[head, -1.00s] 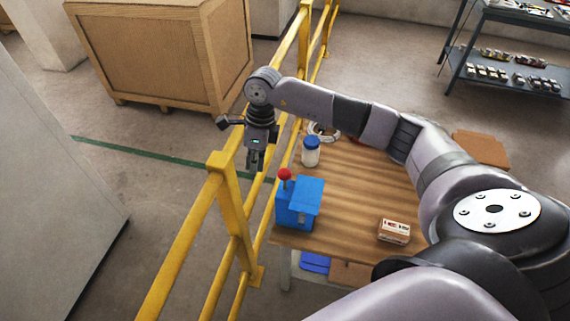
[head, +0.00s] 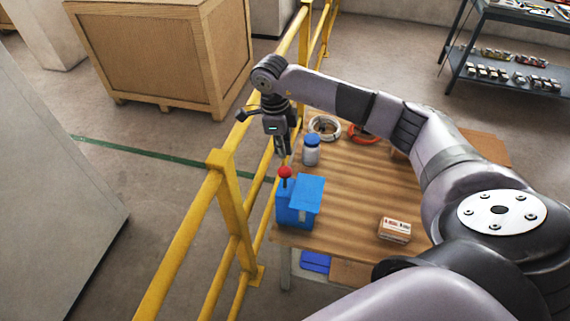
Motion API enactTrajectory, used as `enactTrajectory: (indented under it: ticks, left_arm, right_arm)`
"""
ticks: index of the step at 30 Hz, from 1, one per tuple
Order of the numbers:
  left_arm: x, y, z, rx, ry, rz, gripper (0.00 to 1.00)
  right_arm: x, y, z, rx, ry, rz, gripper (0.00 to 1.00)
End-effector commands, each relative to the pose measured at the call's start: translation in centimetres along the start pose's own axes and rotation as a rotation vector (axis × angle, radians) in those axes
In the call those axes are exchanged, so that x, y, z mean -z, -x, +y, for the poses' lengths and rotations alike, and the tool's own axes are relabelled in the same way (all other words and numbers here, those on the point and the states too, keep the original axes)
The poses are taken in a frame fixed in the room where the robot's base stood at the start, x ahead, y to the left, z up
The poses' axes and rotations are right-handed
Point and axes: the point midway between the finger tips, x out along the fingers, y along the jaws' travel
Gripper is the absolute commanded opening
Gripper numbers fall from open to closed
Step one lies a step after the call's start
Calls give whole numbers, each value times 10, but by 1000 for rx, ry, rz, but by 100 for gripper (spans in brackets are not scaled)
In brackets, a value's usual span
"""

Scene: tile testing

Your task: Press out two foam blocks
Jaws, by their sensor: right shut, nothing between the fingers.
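A blue press (head: 306,194) with a red ball-topped lever (head: 285,172) stands at the left front part of the wooden table (head: 350,190). My right gripper (head: 283,154) points down just above the red knob. It is shut and empty, and a small gap seems to lie between its fingertips and the knob. I cannot make out any foam blocks. My left gripper is not in view.
A jar with a blue lid (head: 311,150) stands close behind the press. A small box (head: 394,230) lies at the table's front right. Cable coils (head: 324,127) lie at the back. A yellow railing (head: 229,190) runs along the left side.

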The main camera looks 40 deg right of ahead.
Motion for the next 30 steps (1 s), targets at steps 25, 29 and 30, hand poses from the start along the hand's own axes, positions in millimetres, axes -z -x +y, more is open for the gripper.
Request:
enactTrajectory:
  ticks: [25, 29, 30]
  left_arm:
    - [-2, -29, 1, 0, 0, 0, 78]
    - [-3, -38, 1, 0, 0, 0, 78]
    - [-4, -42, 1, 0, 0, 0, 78]
  right_arm:
    - [0, -53, 0, 0, 0, -1, 0]
    - [-2, -63, 0, -1, 0, -1, 0]
    - [-2, -68, 0, -1, 0, -1, 0]
